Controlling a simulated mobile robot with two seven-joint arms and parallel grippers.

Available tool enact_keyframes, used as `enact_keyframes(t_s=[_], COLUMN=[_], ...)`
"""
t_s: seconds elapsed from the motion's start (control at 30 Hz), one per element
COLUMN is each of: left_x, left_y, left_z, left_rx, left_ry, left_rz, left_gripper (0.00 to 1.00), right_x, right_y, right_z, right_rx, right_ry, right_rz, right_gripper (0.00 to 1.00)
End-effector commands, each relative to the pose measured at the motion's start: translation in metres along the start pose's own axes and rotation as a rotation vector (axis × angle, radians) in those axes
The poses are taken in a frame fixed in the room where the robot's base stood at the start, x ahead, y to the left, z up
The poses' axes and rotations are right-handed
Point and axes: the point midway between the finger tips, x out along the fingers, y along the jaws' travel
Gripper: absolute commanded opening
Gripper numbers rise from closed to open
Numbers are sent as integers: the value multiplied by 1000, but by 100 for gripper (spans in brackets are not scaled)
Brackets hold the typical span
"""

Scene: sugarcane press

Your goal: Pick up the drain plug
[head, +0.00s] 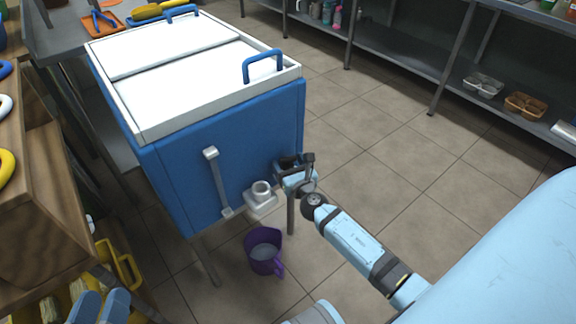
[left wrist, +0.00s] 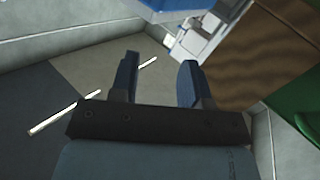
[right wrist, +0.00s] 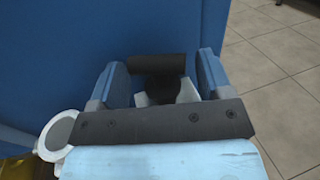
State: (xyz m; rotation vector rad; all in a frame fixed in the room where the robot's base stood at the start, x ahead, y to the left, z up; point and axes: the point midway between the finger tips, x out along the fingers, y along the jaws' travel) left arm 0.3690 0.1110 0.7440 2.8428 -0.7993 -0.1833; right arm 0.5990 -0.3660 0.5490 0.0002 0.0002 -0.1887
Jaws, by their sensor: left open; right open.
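The drain plug (right wrist: 158,68) shows in the right wrist view as a dark T-shaped piece with a round bar on top. It lies between the two blue fingers of my open right gripper (right wrist: 160,75), beside the blue wall of the chest. I cannot tell whether the fingers touch it; a pale piece shows behind it. In the head view my right gripper (head: 287,164) is at the chest's right front corner, and the plug is hard to make out there. My left gripper (head: 102,298) is open and empty at the bottom left; its fingers also show in the left wrist view (left wrist: 158,75).
The blue chest (head: 235,140) has white lids and a white spout (head: 261,192) low on its front; the spout's opening shows in the right wrist view (right wrist: 60,132). A purple jug (head: 264,250) stands below. A wooden shelf (head: 45,200) is at left. Floor is clear at right.

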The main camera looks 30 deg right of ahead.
Motion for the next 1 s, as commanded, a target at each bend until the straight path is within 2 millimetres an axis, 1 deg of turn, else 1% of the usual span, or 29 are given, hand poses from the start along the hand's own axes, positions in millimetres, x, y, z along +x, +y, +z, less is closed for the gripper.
enact_keyframes(t_s=[0.13,0.23,0.27,0.37,0.4,0.63,0.73,0.87,1.0], left_x=[0,0,0,0,0,0,0,-1,-4], left_y=[0,0,0,0,0,0,0,3,6], left_z=[-1,-1,-1,-1,-1,-2,-8,-24,-46], left_rx=[2,3,3,3,3,3,4,0,2], left_ry=[1,1,1,2,2,3,12,60,129], left_rz=[1,1,1,1,1,0,-1,-7,-14], left_gripper=[43,43,43,43,43,43,43,43,43], right_x=[0,0,0,0,0,-1,-2,-4,-4], right_y=[0,0,0,0,0,0,0,-1,-1], right_z=[0,0,0,0,0,1,5,16,35], right_rx=[0,0,0,0,0,-1,-1,-1,0], right_ry=[0,0,0,0,0,0,0,-1,-1], right_rz=[0,0,0,0,0,0,1,1,1], right_gripper=[73,50,45,45,41,41,41,41,41])
